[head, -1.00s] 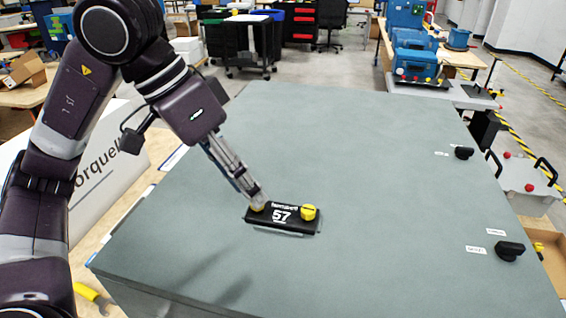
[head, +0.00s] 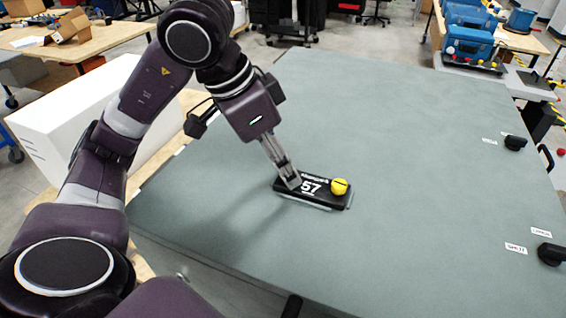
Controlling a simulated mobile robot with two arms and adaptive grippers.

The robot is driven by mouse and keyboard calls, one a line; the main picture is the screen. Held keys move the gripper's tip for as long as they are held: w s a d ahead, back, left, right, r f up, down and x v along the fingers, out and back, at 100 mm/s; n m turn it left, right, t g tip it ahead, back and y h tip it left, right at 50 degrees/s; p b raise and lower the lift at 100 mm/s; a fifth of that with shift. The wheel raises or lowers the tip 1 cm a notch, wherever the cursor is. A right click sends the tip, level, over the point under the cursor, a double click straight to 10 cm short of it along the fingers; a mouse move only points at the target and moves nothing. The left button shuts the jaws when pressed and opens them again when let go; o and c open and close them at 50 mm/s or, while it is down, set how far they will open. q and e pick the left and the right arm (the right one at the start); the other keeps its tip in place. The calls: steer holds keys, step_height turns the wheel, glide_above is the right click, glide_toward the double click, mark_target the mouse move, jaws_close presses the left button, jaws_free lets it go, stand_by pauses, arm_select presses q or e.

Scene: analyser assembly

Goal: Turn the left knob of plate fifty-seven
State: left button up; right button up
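Plate fifty-seven (head: 318,196) is a black plate with a white "57", lying on the grey-green panel (head: 400,150). Its right yellow knob (head: 339,187) shows clearly at the plate's right end. The left knob is hidden behind the fingers of my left gripper (head: 292,182). That gripper points down at the plate's left end, with its fingertips at the left knob's place. The fingers look close together, but I cannot tell whether they are shut on the knob. My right gripper is not in view.
Two black knobs, an upper one (head: 515,143) and a lower one (head: 551,254), stand on the panel's right side beside small white labels. A white box (head: 80,115) lies left of the panel. The panel around the plate is clear.

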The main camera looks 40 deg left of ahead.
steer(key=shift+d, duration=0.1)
arm_select(q)
jaws_close()
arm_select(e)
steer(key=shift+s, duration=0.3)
arm_select(q)
steer(key=shift+n, duration=0.3)
